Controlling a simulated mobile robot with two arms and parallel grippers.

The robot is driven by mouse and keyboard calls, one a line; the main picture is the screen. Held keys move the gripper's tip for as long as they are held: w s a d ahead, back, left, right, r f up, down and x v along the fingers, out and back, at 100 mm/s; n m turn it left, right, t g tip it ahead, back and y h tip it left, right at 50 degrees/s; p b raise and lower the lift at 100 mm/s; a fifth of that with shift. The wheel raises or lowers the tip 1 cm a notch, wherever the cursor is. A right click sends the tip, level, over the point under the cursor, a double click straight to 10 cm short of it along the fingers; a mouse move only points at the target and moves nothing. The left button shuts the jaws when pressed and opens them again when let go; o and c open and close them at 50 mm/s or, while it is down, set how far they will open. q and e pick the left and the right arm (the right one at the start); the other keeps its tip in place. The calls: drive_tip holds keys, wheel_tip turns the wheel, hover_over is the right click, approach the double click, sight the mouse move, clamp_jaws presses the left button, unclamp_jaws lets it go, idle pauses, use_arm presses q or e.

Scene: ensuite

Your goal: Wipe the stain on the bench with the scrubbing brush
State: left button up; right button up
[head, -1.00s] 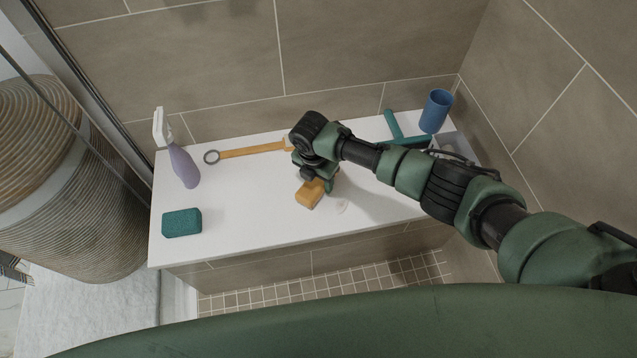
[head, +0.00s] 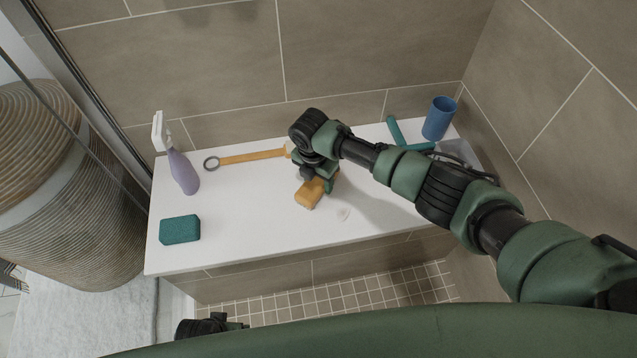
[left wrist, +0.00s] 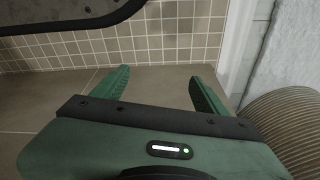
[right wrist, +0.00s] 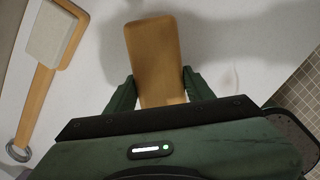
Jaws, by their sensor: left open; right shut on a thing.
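The scrubbing brush (head: 309,194) is a wooden, orange-brown block at the middle of the white bench (head: 240,225). My right gripper (head: 322,181) is shut on it from above; the right wrist view shows the brush (right wrist: 157,50) between both fingers. I cannot tell whether its underside touches the bench. The stain (head: 343,213) is a faint pale spot just right of the brush, apart from it. My left gripper (head: 212,326) is low at the bottom edge, in front of the bench; its fingers (left wrist: 160,80) are open and empty.
A long-handled brush (head: 245,156) lies behind. A purple spray bottle (head: 182,170) and green sponge (head: 180,229) are at left. A blue cup (head: 438,118), a teal-handled tool (head: 396,131) and a grey tray (head: 461,150) are at right. The front middle is clear.

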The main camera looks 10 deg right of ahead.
drive_tip(key=shift+w+f+b, duration=0.1)
drive_tip(key=shift+w+b, duration=0.65)
drive_tip(key=shift+w, duration=0.05)
drive_tip(key=shift+w+b, duration=0.5)
use_arm(q)
wheel_tip(320, 180, up, 9)
drive_tip(key=w, duration=0.2)
drive_tip(key=shift+w+r+t, duration=0.2)
drive_tip(key=shift+w+t, duration=0.05)
drive_tip(key=shift+t, duration=0.05)
use_arm(e)
drive_tip(key=shift+w, duration=0.1)
drive_tip(key=shift+r, duration=0.2)
